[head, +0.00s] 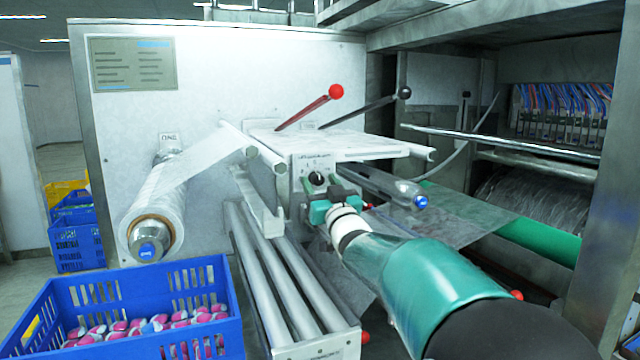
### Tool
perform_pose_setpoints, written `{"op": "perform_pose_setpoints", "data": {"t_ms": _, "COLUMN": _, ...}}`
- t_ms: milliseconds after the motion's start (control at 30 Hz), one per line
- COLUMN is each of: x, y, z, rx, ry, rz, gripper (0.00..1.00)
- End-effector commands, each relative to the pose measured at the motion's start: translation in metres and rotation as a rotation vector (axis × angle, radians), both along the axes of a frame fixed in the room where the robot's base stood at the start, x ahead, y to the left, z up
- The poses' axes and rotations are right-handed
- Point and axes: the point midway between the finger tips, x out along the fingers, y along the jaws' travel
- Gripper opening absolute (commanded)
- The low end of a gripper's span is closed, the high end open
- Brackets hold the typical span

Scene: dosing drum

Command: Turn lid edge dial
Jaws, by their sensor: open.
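A small black dial (316,178) sits on the grey front plate at the near edge of the flat lid (345,142). Small markings are printed above it, too small to read. My gripper (326,198) is at the same plate, just below and to the right of the dial, with its green fingers apart. The dial shows between and above the fingertips. I cannot tell whether a finger touches it. Part of the plate below the dial is hidden behind my gripper.
A red-knobbed lever (312,107) and a black-knobbed lever (370,108) rise behind the lid. A film roll (158,205) is at left and a metal cylinder (385,185) at right. Metal rollers (285,285) run below. A blue crate (135,275) holds small packs.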

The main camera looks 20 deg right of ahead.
Motion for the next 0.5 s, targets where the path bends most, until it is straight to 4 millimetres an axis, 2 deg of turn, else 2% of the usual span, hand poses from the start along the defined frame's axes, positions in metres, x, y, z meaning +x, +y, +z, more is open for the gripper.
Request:
{"op": "perform_pose_setpoints", "data": {"t_ms": 100, "x": 0.0071, "y": 0.0001, "z": 0.0023, "rx": 0.0, "ry": 0.0, "rz": 0.0, "gripper": 0.51}}
{"op": "perform_pose_setpoints", "data": {"t_ms": 367, "x": 0.0077, "y": 0.0, "z": 0.0031, "rx": 0.0, "ry": -0.001, "rz": 0.0, "gripper": 0.49}}
{"op": "perform_pose_setpoints", "data": {"t_ms": 500, "x": 0.0076, "y": 0.0, "z": 0.0029, "rx": 0.0, "ry": 0.0, "rz": 0.0, "gripper": 0.22}}
